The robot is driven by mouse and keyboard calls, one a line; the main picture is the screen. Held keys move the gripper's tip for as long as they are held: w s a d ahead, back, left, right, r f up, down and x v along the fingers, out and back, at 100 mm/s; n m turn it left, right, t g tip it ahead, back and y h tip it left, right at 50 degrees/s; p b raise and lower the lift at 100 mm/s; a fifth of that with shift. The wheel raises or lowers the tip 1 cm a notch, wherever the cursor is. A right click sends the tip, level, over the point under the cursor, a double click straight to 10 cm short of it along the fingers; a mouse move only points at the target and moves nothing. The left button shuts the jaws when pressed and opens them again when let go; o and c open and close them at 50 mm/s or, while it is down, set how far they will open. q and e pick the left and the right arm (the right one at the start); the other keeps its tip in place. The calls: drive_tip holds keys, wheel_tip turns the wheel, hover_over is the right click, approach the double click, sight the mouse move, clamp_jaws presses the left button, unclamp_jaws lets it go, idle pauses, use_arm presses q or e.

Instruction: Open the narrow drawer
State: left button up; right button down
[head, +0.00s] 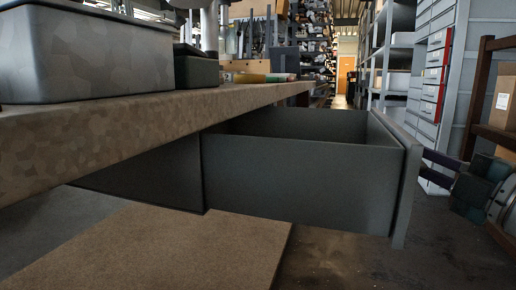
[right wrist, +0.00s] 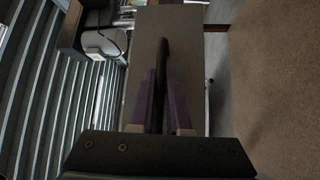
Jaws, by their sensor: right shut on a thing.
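The grey drawer (head: 300,180) stands pulled well out from under the workbench, and its open top shows. Its front panel (head: 407,195) is at the right end of the drawer in the head view. My right gripper (head: 430,160) is at the outer side of this panel. In the right wrist view, its purple fingers are shut on a dark upright handle (right wrist: 163,52) on the drawer front (right wrist: 188,40). The head view hides the handle behind the panel. My left gripper is in neither view.
The workbench top (head: 120,128) runs above the drawer and carries grey bins (head: 85,55). A flat brown board (head: 170,250) lies low in front of the drawer. Shelving (head: 455,60) and a rack with boxes (head: 503,100) stand at the right.

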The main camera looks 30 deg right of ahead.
drive_tip(key=shift+s+d+r, duration=0.1)
drive_tip(key=shift+s+d, duration=0.45)
drive_tip(key=shift+s, duration=0.05)
drive_tip(key=c, duration=0.9)
unclamp_jaws()
drive_tip(key=s, duration=0.3)
drive_tip(key=s+f+p, duration=0.1)
drive_tip(key=s, duration=0.2)
drive_tip(key=s+a, duration=0.1)
drive_tip(key=s, duration=0.2)
drive_tip(key=shift+s+f, duration=0.2)
drive_tip(key=shift+s, duration=0.2)
